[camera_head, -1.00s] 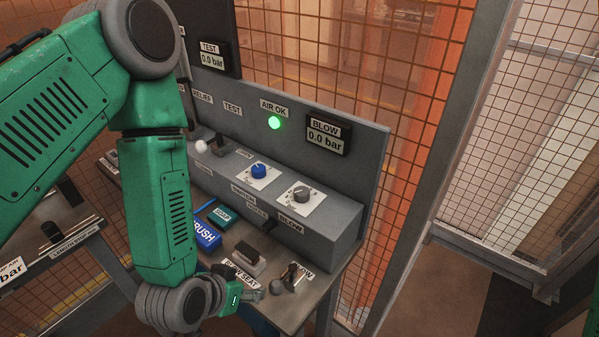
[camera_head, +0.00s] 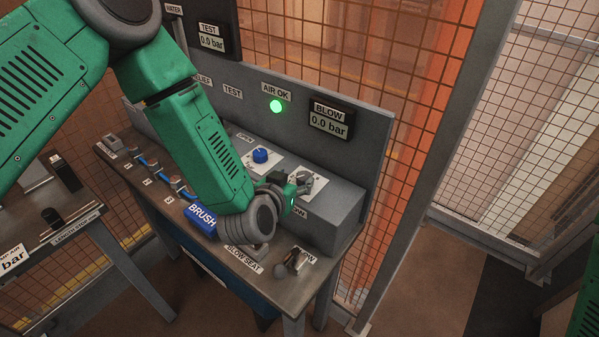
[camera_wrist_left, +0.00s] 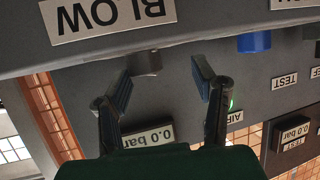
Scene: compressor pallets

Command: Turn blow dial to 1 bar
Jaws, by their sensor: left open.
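The grey blow dial (camera_head: 308,180) sits on a white plate on top of the grey control box, right of a blue dial (camera_head: 260,155). My left gripper (camera_head: 304,184) is right at the grey dial and partly covers it. In the left wrist view, which is upside down, the open fingers (camera_wrist_left: 161,76) have the grey dial (camera_wrist_left: 147,63) between their tips, nearer the left finger. I cannot tell whether they touch it. The BLOW display (camera_head: 329,122) reads 0.0 bar. My right gripper is not in view.
A green AIR OK lamp (camera_head: 276,106) is lit on the back panel. The blue brush block (camera_head: 201,220) and a lever (camera_head: 296,260) are on the bench in front of the box. A wire mesh fence (camera_head: 400,120) stands behind.

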